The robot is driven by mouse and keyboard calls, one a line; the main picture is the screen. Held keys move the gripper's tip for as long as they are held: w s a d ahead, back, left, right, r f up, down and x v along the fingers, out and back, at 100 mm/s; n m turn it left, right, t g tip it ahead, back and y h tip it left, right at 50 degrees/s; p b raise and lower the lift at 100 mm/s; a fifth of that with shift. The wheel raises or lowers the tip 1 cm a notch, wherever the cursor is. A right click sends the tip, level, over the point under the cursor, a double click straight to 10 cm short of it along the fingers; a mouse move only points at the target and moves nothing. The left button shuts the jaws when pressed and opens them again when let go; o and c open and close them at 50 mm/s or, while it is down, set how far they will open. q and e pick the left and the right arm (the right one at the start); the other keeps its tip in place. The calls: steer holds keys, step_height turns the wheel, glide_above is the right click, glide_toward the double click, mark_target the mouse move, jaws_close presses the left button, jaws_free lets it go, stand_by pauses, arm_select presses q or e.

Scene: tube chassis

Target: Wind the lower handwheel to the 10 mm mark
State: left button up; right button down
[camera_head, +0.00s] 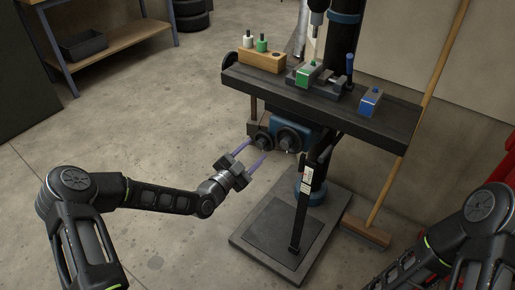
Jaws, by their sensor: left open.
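Two dark round wheel-like parts sit under the drill press table, a smaller left one (262,143) and a larger right one (290,138) on a blue housing. I cannot tell for certain which is the lower handwheel. My left gripper (256,149) is open, its two purple fingers pointing up and right at the smaller wheel. The fingertips are close to it, but contact cannot be told. A pale marked strip (306,178) is on the dark upright bar beside the column; its marks are too small to read. Only part of my right arm shows at the lower right.
The black press table (335,103) overhangs the wheels and carries a wooden block (262,61), a vise with a green block (307,74) and a blue block (371,101). A base plate (285,238) lies below. A broom (375,205) leans at right. Floor at left is clear.

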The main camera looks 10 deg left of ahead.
mark_target(263, 143)
arm_select(q)
steer(key=shift+x, duration=1.4)
jaws_close()
